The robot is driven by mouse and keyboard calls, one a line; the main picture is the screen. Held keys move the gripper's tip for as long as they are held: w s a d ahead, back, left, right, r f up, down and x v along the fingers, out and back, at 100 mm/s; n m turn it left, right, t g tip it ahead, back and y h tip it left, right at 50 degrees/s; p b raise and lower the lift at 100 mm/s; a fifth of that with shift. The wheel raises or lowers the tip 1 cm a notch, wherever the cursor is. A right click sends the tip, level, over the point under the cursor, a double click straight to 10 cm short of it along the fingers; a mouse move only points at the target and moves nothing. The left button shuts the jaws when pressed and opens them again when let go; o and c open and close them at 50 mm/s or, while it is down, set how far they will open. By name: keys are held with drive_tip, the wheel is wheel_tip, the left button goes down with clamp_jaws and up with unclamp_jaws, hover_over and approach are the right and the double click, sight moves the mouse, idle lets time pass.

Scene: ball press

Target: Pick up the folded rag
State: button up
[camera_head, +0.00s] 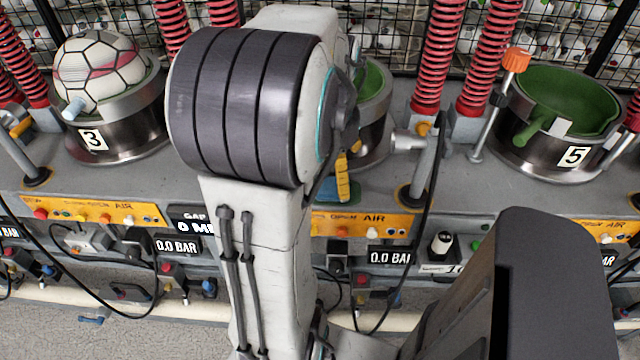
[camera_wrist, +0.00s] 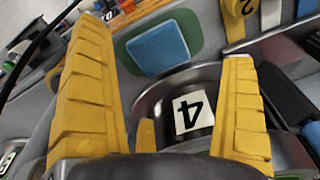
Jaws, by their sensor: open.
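The folded rag (camera_wrist: 158,47) is a blue, roughly square pad lying flat on a green patch (camera_wrist: 190,28) in the wrist view. In the head view a small part of the blue rag (camera_head: 343,187) shows just below a yellow finger. My gripper (camera_wrist: 165,41) has two yellow ribbed fingers set wide apart, with nothing between them. The rag appears in the gap beyond them, nearer the left finger. I cannot tell the exact height of the fingers above it. In the head view my arm hides most of the gripper.
A metal cup with label 4 (camera_wrist: 192,113) stands close to the fingers. Cup 3 (camera_head: 118,134) holds a ball (camera_head: 98,72). Cup 5 (camera_head: 545,158) is green inside. Red springs (camera_head: 438,60), posts and a black cable stand around. An orange air panel (camera_head: 362,224) runs along the front.

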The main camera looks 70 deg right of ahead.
sight(333, 185)
drive_tip(key=shift+d+f, duration=0.25)
drive_tip(key=shift+f, duration=1.3)
drive_tip(key=shift+d+f, duration=0.2)
drive_tip(key=shift+f, duration=1.3)
drive_tip(key=c, duration=1.1)
wheel_tip(333, 185, up, 10)
drive_tip(key=shift+p, duration=0.45)
